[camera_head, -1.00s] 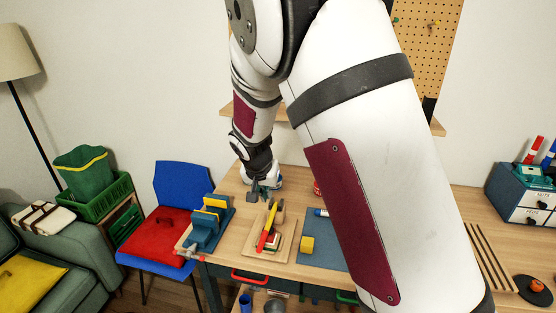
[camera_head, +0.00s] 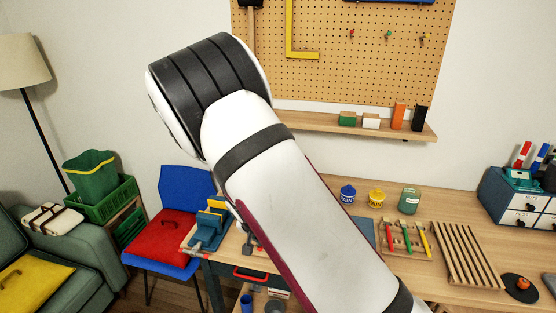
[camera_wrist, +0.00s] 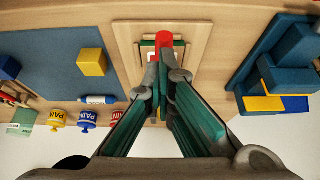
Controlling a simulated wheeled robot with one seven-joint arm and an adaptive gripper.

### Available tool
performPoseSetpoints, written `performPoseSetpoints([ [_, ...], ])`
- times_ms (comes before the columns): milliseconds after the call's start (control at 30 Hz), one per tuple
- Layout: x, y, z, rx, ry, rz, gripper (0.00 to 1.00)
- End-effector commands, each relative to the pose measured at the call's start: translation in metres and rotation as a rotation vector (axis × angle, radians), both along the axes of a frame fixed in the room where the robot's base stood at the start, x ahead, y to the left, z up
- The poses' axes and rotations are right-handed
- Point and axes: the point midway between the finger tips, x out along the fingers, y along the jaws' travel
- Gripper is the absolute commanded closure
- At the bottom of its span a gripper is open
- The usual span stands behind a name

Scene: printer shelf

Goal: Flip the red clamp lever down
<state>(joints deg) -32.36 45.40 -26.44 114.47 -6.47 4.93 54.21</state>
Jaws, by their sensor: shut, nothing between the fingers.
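The red clamp lever (camera_wrist: 164,39) shows in the wrist view as a short red grip at top centre, just beyond my fingertips. Its clamp stands on a pale wooden board (camera_wrist: 127,40). My gripper (camera_wrist: 162,72) is shut and empty, its fingertips together close below the red grip in the picture. I cannot tell whether they touch it. The fingers hide much of the clamp, and the lever's exact tilt is unclear. In the head view my arm hides the gripper and the lever.
In the wrist view a blue vise (camera_wrist: 290,70) with yellow jaws stands right of the board. A blue mat (camera_wrist: 45,60) with a yellow block (camera_wrist: 92,62) lies left. Paint jars (camera_wrist: 86,120) stand near the mat's edge.

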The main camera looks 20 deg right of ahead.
Motion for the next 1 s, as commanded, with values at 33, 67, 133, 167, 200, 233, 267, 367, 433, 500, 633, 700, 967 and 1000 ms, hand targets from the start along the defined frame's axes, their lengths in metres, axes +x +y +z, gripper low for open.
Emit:
performPoseSetpoints([
  [33, -0.002, 0.000, -0.004, -0.001, 0.004, 0.000, 1.00],
  [67, -0.002, 0.000, -0.006, -0.001, 0.006, -0.001, 1.00],
  [133, -0.003, 0.001, -0.008, -0.001, 0.007, 0.000, 1.00],
  [167, -0.003, 0.001, -0.009, -0.002, 0.008, 0.000, 1.00],
  [200, -0.004, 0.001, -0.010, -0.001, 0.009, 0.000, 1.00],
  [233, -0.004, 0.001, -0.011, -0.002, 0.010, 0.001, 1.00],
  [267, -0.004, 0.001, -0.012, -0.002, 0.011, 0.001, 1.00],
  [367, -0.005, 0.001, -0.014, -0.003, 0.013, 0.001, 1.00],
  [433, -0.006, 0.002, -0.014, -0.002, 0.015, 0.001, 1.00],
  [500, -0.006, 0.002, -0.015, -0.002, 0.016, 0.002, 1.00],
  [633, -0.007, 0.002, -0.015, -0.002, 0.019, 0.001, 1.00],
  [700, -0.007, 0.002, -0.014, -0.002, 0.019, 0.000, 1.00],
  [967, -0.006, -0.005, 0.016, 0.002, 0.006, -0.001, 1.00],
  [1000, -0.005, -0.007, 0.023, 0.002, 0.002, -0.002, 1.00],
])
